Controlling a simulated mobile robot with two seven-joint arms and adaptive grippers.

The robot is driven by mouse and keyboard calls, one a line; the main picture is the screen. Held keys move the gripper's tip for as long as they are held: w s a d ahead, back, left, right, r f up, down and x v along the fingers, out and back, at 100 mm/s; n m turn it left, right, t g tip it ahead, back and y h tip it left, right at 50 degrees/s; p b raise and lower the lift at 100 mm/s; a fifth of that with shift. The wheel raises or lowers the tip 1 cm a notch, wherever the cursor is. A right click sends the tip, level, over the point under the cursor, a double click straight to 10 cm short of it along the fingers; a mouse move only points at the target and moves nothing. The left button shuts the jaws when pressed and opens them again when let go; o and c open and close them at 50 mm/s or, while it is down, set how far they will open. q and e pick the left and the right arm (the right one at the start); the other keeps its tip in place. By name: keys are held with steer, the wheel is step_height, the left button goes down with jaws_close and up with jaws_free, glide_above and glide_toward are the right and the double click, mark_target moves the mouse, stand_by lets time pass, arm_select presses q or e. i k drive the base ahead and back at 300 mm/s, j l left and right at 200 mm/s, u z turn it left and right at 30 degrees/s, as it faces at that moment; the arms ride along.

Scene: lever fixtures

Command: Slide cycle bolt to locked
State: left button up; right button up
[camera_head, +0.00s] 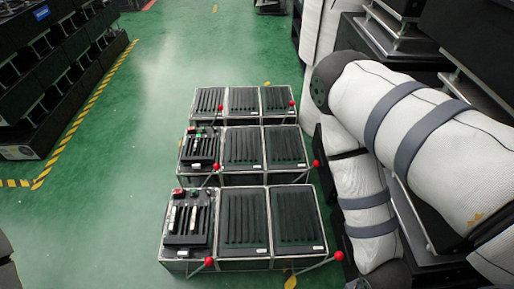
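Three rows of dark, silver-framed fixture boxes stand on the green floor: a near row (242,232), a middle row (244,150) and a far row (243,103). Thin levers with red ball knobs stick out at their fronts and sides, such as a near front knob (209,261), a near right knob (338,256) and a middle right knob (315,163). I cannot tell which part is the cycle bolt or whether it is locked. My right arm comes in from the right, bent at the elbow; its gripper is out of view. My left gripper is not in view.
Dark racks (50,75) stand at the left behind yellow-black floor tape (88,105). More dark, metal-framed equipment (385,40) stands at the right, partly behind my arm. The green floor (115,190) is clear between the left racks and the boxes.

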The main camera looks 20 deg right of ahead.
mark_target(197, 162)
steer(key=i+j+z, duration=0.15)
steer(key=j+z, duration=0.35)
steer(key=j, duration=0.4)
steer(key=j+z, duration=0.5)
steer(key=j, duration=0.45)
steer(key=i+j+z, duration=0.1)
steer(key=j+z, duration=0.3)
steer(key=j, duration=0.3)
steer(key=j+z, duration=0.35)
steer(key=j, duration=0.35)
steer(key=i+j+z, duration=0.15)
steer(key=j+z, duration=0.15)
steer(key=i+j+z, duration=0.1)
steer(key=j+z, duration=0.2)
steer(key=j, duration=0.25)
steer(key=j+z, duration=0.3)
steer(key=j, duration=0.15)
steer(key=i+j+z, duration=0.3)
steer(key=j, duration=0.2)
